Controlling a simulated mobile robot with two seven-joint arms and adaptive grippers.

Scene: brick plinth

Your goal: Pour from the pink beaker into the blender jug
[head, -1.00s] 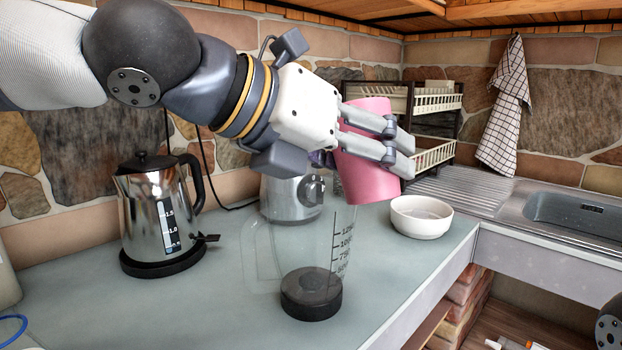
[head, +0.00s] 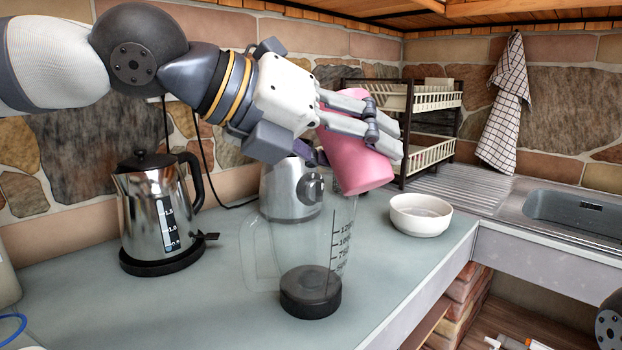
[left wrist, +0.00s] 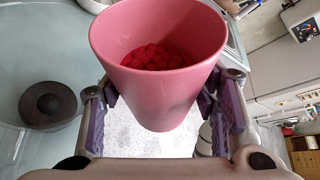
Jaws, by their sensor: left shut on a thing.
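The pink beaker (head: 358,165) is tilted in the head view, its upper end leaning left and its lower end right. My left gripper (head: 385,140) is shut on its side. In the left wrist view the beaker (left wrist: 157,90) sits between the fingers, its mouth showing red pieces (left wrist: 158,56) inside. The clear blender jug (head: 311,292) stands upright on the counter, with a black base and a printed scale. The beaker's lower end appears just above the jug's rim at the right; I cannot tell the depth. The jug's black base (left wrist: 47,105) shows left in the wrist view. My right gripper is not seen.
A steel kettle (head: 158,215) stands at the left. A steel appliance base (head: 290,193) is behind the jug. A white bowl (head: 420,215) is right of it, before a dish rack (head: 432,152) and sink (head: 575,207).

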